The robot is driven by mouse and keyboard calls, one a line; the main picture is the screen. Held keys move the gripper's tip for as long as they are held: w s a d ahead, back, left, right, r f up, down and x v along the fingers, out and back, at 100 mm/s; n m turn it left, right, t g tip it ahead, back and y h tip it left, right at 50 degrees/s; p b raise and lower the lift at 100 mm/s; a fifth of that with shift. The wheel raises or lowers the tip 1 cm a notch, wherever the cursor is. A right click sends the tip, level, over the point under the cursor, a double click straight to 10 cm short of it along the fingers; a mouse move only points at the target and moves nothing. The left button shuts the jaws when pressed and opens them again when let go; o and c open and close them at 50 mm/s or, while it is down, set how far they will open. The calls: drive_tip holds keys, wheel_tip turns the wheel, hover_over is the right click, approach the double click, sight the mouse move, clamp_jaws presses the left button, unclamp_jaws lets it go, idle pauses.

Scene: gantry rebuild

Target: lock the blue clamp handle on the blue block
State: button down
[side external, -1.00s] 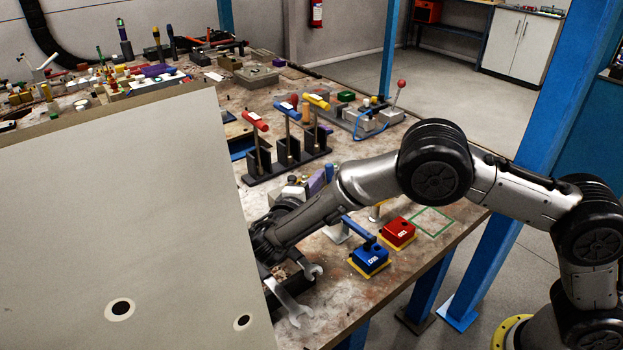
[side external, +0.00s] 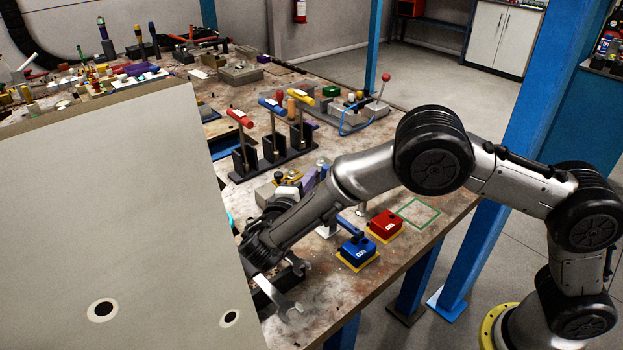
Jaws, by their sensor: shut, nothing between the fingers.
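The blue block (side external: 358,254) sits on a yellow base near the front edge of the bench, with a white label on its front. Its blue clamp handle (side external: 349,225) slants up and to the left from the block's top; its lock state is too small to tell. My arm comes from the right and passes behind and left of the block, with its far end low by the grey panel's edge. My gripper's fingertips are hidden there. I see no contact between my arm and the blue handle.
A red block (side external: 385,225) on a yellow base stands close behind the blue one. A large grey panel (side external: 110,210) covers the left foreground. Wrenches (side external: 280,297) lie by the bench edge. A rack with T-handles (side external: 272,160) stands behind. A green outlined square (side external: 419,213) is empty.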

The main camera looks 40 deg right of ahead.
drive_tip(key=s+a, duration=0.1)
drive_tip(key=a, duration=0.8)
drive_tip(key=d+r+m+g, duration=0.1)
drive_tip(key=d+r, duration=0.2)
drive_tip(key=d+r+m+g, duration=0.1)
drive_tip(key=d+r+m, duration=0.1)
drive_tip(key=d+r, duration=0.2)
drive_tip(key=d+r+m+g, duration=0.1)
drive_tip(key=d+r, duration=0.3)
drive_tip(key=shift+s+r+m+g, duration=0.15)
drive_tip(key=shift+m+g, duration=0.15)
drive_tip(key=s+d+r+m+g+y, duration=0.2)
drive_tip(key=s+d+r+y, duration=0.1)
drive_tip(key=s+d, duration=0.6)
drive_tip(key=s+d+r+m+g+y, duration=0.1)
drive_tip(key=s+d+r+m+y, duration=0.2)
drive_tip(key=s+d, duration=0.55)
drive_tip(key=s+a+f+n+t+y, duration=0.1)
drive_tip(key=s+a+f+t+y, duration=0.2)
drive_tip(key=s+a+f+y, duration=0.5)
drive_tip(key=s+a+f, duration=0.1)
drive_tip(key=s+a, duration=0.1)
drive_tip(key=s, duration=0.2)
drive_tip(key=shift+s+a+t+y, duration=0.2)
drive_tip(key=shift+s+t+y, duration=0.1)
drive_tip(key=shift+s+t, duration=0.1)
